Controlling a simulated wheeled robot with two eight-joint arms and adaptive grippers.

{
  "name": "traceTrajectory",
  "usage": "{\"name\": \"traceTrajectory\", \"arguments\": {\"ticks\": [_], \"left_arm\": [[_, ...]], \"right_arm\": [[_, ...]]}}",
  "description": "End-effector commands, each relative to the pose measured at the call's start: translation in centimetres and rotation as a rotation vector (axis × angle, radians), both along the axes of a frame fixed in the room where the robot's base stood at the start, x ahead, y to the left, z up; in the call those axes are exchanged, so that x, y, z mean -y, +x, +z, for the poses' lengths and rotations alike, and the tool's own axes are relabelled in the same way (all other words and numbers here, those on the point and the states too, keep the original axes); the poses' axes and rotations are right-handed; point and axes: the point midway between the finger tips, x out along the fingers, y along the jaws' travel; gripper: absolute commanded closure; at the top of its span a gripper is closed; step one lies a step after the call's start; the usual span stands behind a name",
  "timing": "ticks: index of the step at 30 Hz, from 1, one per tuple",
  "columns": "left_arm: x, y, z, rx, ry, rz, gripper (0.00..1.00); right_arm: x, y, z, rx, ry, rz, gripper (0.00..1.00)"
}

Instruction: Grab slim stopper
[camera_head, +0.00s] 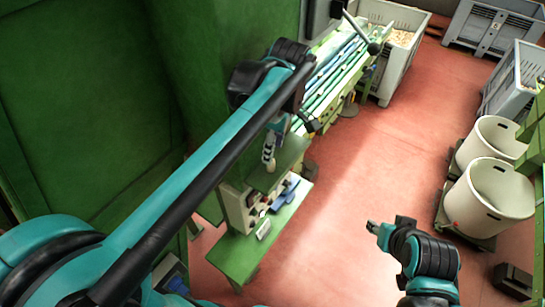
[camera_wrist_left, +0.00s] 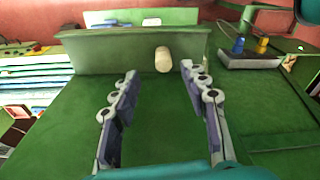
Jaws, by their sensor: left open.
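A pale cream cylindrical stopper (camera_wrist_left: 162,59) shows in the left wrist view, in front of a raised green ledge beyond the green surface. My left gripper (camera_wrist_left: 158,72) is open, its two fingers apart and nothing between them. The stopper appears just beyond the fingertips, between their lines; the exact gap is hard to judge. In the head view my left gripper (camera_head: 268,158) hangs over the green machine stand, and I cannot make out the stopper there. My right gripper (camera_head: 373,228) is over the red floor, far from the stopper; its jaws are too small to read.
The green ledge (camera_wrist_left: 130,50) stands behind the stopper. A grey block with blue and yellow knobs (camera_wrist_left: 250,58) is at right. In the head view, white tubs (camera_head: 492,195) stand at right and a grey crate (camera_head: 405,60) at the back. Red floor is open between.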

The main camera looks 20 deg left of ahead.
Motion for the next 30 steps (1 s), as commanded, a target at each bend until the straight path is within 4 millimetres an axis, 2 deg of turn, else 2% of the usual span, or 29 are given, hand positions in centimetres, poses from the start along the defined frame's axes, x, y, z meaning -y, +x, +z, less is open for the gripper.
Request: {"name": "traceTrajectory", "arguments": {"ticks": [12,21,22,27,30], "left_arm": [[-0.6,0.1,-5.2,0.001,0.0,-0.001,0.55],[-0.7,0.1,-5.7,0.001,0.0,-0.001,0.55],[-0.7,0.1,-5.7,0.001,0.0,-0.001,0.63],[-0.7,0.1,-5.7,0.001,0.0,-0.001,0.88],[-0.7,0.1,-5.7,0.001,0.0,-0.001,0.88]], "right_arm": [[0.0,0.0,1.2,0.0,0.0,0.0,0.6],[0.0,0.0,1.2,0.0,0.0,0.0,0.6],[0.0,0.0,1.2,0.0,0.0,0.0,0.6],[0.0,0.0,1.2,0.0,0.0,0.0,0.6],[0.0,0.0,1.2,0.0,0.0,0.0,0.6]]}}
